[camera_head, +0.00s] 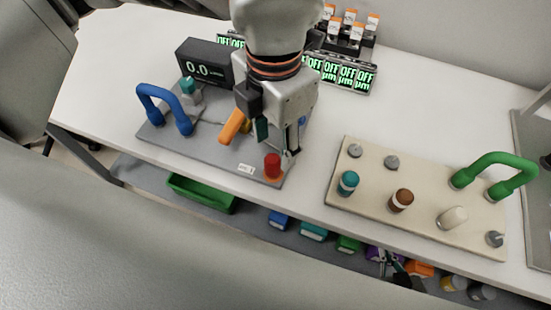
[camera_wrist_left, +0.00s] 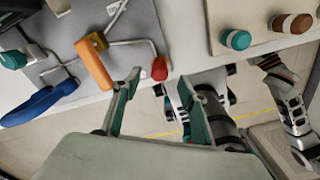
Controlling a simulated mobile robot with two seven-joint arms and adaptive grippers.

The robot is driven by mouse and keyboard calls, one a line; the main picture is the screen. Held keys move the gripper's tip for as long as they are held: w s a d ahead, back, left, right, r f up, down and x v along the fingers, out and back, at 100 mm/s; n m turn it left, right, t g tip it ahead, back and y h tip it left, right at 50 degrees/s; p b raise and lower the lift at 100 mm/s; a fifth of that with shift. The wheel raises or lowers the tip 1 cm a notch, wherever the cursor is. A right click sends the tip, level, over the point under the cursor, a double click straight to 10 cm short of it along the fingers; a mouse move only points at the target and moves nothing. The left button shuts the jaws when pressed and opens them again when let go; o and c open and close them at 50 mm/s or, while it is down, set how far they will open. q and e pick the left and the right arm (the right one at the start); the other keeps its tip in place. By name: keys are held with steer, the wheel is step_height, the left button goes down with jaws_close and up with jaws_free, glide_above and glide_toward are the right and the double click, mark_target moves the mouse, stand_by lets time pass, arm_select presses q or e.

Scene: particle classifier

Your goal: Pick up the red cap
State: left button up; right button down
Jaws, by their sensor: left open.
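The red cap (camera_head: 272,165) sits on a fitting at the front right corner of the grey panel (camera_head: 215,150) in the head view. In the left wrist view the red cap (camera_wrist_left: 160,68) shows just beyond the fingertips, roughly between them. My left gripper (camera_head: 278,138) points down, open and empty, above and slightly behind the cap. Its spread fingers also show in the left wrist view (camera_wrist_left: 158,80). What looks like my right gripper (camera_head: 393,268) is low in front of the table, small and partly hidden; its jaw state is unclear.
An orange lever (camera_head: 232,126) is close left of my left gripper. A blue handle (camera_head: 165,108) and display box (camera_head: 203,64) stand farther left. To the right, a beige board (camera_head: 425,215) carries teal, brown and white caps and a green handle (camera_head: 493,170). Bare table lies between the panels.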

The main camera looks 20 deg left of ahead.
mark_target(273, 158)
arm_select(q)
steer(key=f, duration=0.5)
steer(key=shift+s+a+f, duration=0.15)
steer(key=shift+s+f, duration=0.05)
steer(key=shift+s, duration=0.05)
steer(key=shift+f+b, duration=0.3)
steer(key=c, duration=1.1)
steer(key=shift+w+r, duration=0.1)
steer(key=shift+r, duration=0.05)
steer(key=shift+r+p, duration=1.15)
steer(key=shift+r, duration=8.7)
